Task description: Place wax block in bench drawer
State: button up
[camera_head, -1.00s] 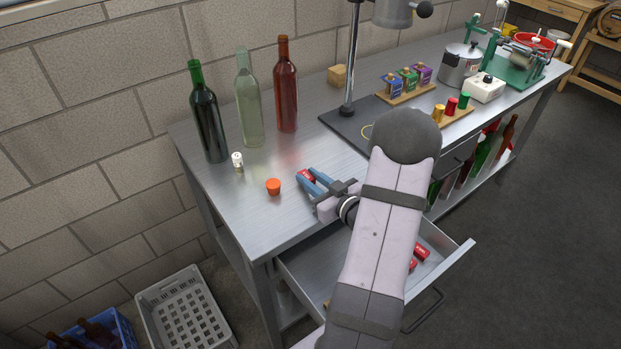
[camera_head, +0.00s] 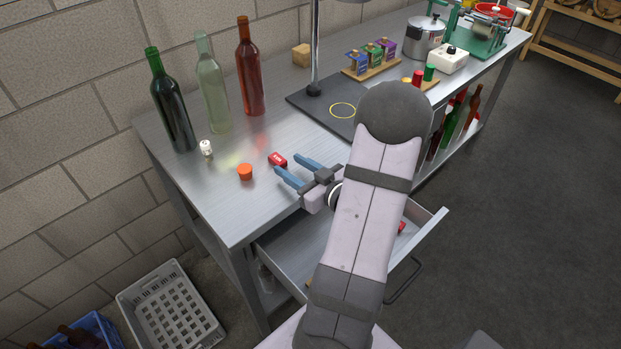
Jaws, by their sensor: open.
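A small red block (camera_head: 277,159) with a white label lies on the metal bench top; I take it for the wax block. My gripper (camera_head: 286,163) is open and empty, low over the bench. Its two blue fingers point at the block, which sits just beyond their tips. Whether they touch it I cannot tell. The bench drawer (camera_head: 300,242) is pulled open below the bench's front edge. My arm hides much of its inside. A red item (camera_head: 401,227) shows in it, right of my arm.
An orange cup-shaped piece (camera_head: 245,172) and a small white-topped stopper (camera_head: 206,148) stand left of the block. Three bottles (camera_head: 250,75) stand behind. A dark stand base (camera_head: 322,110) and a tan block (camera_head: 301,55) lie farther back. Crates (camera_head: 170,305) are on the floor.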

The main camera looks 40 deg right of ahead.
jog(key=s+r, duration=0.1)
jog(key=s, duration=0.6)
jog(key=shift+r, duration=0.25)
jog(key=o, duration=0.5)
